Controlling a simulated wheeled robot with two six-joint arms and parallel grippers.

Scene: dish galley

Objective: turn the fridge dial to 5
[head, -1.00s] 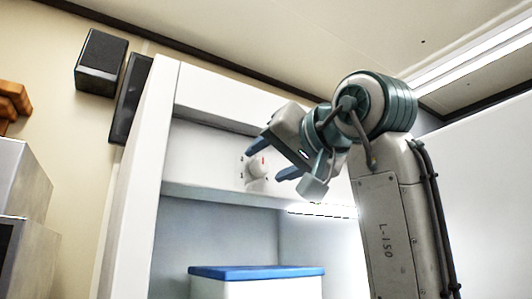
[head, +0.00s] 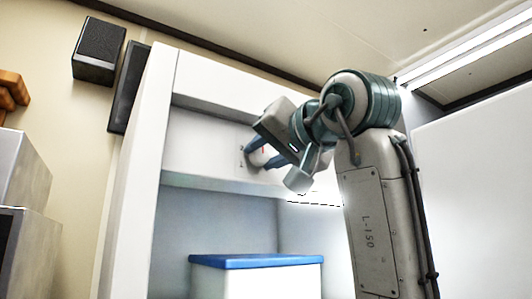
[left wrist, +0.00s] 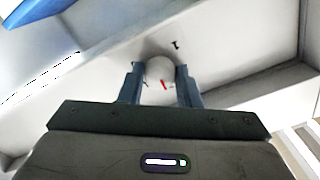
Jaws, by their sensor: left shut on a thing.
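The fridge dial (left wrist: 159,68) is a small white round knob with a red mark, on the white panel inside the top of the fridge. In the left wrist view it sits between the two blue fingers of my left gripper (left wrist: 160,82), which is shut on it. A dark printed mark shows on the panel just beyond the dial. In the head view my left gripper (head: 264,156) reaches the panel, and its fingers hide most of the dial and its numbers. I cannot read the dial's setting. My right gripper is not in view.
The white fridge wall (head: 147,150) stands left of the dial, and a shelf edge (head: 215,184) runs just below it. A white box with a blue lid (head: 257,261) is lower inside. Black speakers (head: 99,50) hang at the upper left.

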